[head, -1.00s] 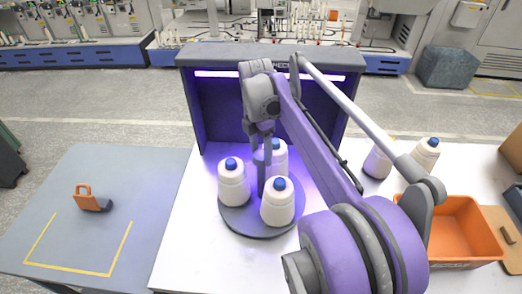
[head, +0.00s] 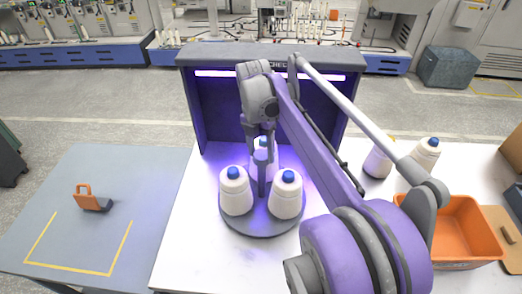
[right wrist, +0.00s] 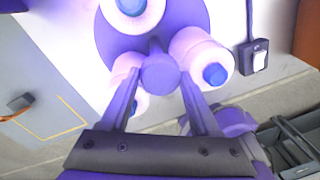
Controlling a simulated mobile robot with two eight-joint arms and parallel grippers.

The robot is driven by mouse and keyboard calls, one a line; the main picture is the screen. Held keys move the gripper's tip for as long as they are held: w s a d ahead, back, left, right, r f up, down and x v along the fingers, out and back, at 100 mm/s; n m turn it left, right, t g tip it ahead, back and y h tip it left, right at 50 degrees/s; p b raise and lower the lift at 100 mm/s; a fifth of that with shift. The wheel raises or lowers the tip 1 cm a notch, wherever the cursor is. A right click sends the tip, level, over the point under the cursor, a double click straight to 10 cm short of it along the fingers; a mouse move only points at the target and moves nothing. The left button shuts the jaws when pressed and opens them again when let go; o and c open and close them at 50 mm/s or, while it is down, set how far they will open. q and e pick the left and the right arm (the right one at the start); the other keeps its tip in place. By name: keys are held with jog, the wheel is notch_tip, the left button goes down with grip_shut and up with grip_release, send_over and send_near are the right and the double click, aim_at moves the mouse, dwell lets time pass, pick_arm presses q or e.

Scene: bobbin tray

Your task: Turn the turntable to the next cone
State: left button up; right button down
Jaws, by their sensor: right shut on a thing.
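The round dark turntable (head: 262,230) stands on the white table before the purple-lit booth. It bears white cones with blue caps: one at front left (head: 236,193), one at front right (head: 286,198), and one at the back (head: 273,168), partly hidden by my gripper. A post with a round knob (right wrist: 160,74) rises from the turntable's middle. My right gripper (head: 261,152) is above the turntable, its fingers on both sides of the knob and shut on it. Cones also show around the knob in the right wrist view. My left gripper is not in view.
The booth (head: 222,110) closes off the back. Two more cones (head: 426,150) stand at the right, near an orange bin (head: 465,228). A blue-grey table (head: 110,180) at left holds an orange-handled object (head: 91,198). A switch box (right wrist: 260,57) lies beside the turntable.

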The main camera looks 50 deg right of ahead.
dwell(0.6)
jog(key=shift+c, duration=0.6)
grip_release()
notch_tip(320, 180, up, 11)
jog(key=shift+w+p, duration=0.35)
jog(key=shift+w, duration=0.05)
jog(key=shift+f, duration=0.15)
